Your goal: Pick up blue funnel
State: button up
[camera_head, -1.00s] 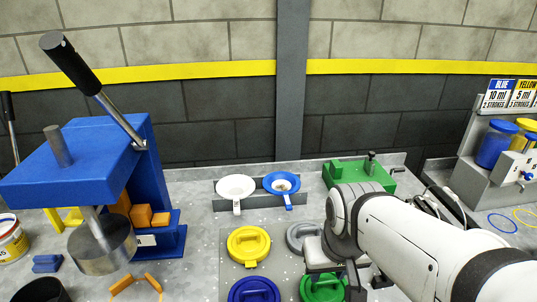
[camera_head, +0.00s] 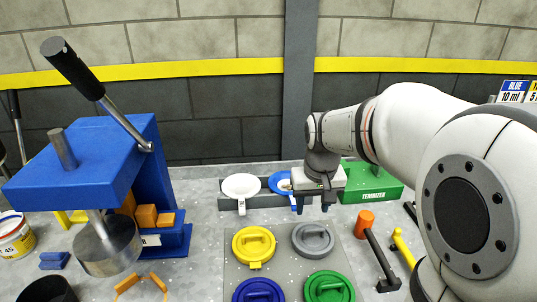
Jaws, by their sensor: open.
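The blue funnel (camera_head: 282,187) stands in a grey rack at the back of the bench, right of the white funnel (camera_head: 241,185). My gripper (camera_head: 314,206) is open and points down, just right of and in front of the blue funnel. The gripper body covers the funnel's right side. Nothing shows between its fingers. I cannot tell whether a finger touches the funnel's handle.
A blue lever press (camera_head: 85,165) stands on the left. Yellow (camera_head: 254,244), grey (camera_head: 313,239), blue (camera_head: 258,290) and green (camera_head: 328,287) lids lie in front. A green block (camera_head: 375,185) stands behind right. An orange-headed hammer (camera_head: 366,222) lies to the right.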

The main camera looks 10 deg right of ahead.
jog(key=w+f, duration=0.4)
jog(key=w, duration=0.8)
jog(key=g+p, duration=0.2)
send_near(291, 202)
jog(key=w+f, duration=0.1)
jog(key=f, duration=0.2)
jog(key=w+f, duration=0.1)
jog(key=f, duration=0.1)
jog(key=shift+w+d, duration=0.15)
jog(key=shift+w, duration=0.15)
jog(key=f, duration=0.2)
jog(key=f+p, duration=0.1)
jog(key=f, duration=0.5)
jog(key=shift+d, duration=0.25)
grip_shut()
